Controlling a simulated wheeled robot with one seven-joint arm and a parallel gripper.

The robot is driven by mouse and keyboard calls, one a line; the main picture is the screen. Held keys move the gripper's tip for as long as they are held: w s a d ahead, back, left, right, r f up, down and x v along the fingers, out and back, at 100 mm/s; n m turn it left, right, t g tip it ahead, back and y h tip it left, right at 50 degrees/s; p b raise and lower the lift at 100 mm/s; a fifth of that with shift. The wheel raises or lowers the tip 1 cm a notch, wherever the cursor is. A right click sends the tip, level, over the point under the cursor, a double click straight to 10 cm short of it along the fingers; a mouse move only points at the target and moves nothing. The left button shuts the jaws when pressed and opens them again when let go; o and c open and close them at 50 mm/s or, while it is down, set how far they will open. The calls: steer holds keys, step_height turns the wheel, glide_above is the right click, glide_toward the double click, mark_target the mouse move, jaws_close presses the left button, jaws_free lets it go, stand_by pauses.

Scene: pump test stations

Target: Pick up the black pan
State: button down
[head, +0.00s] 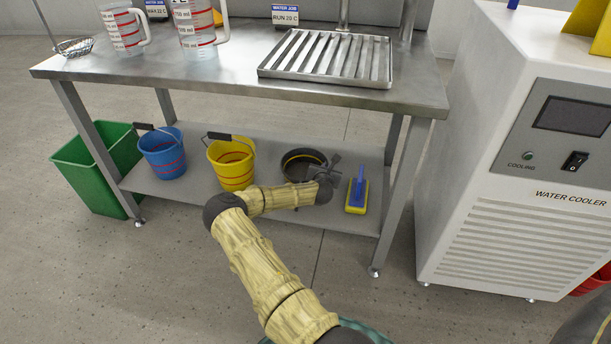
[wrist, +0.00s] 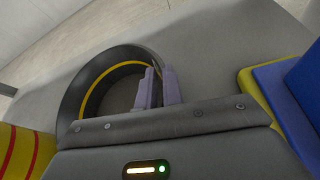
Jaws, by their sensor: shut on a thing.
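The black pan (head: 290,158) stands on the lower shelf (head: 185,184) of the steel table, a round dark vessel with a yellow line around its inside. In the wrist view the pan (wrist: 72,92) fills the upper left, its open top facing the camera. My gripper (head: 328,166) reaches in under the tabletop at the pan's right side. In the wrist view the two pale purple fingers of my gripper (wrist: 160,88) are shut on the pan's right rim. The near part of the pan is hidden behind the gripper body.
A yellow bucket (head: 232,165) stands left of the pan, with a blue bucket (head: 163,155) beyond it. A blue-and-yellow brush (head: 357,192) lies close on the right. The tabletop (head: 235,72) overhangs the shelf. A table leg (head: 398,195) and water cooler (head: 520,210) stand right.

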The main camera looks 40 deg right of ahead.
step_height(320, 180, up, 10)
steer(key=p, duration=0.5)
steer(key=shift+p, duration=0.4)
steer(key=shift+s, duration=0.1)
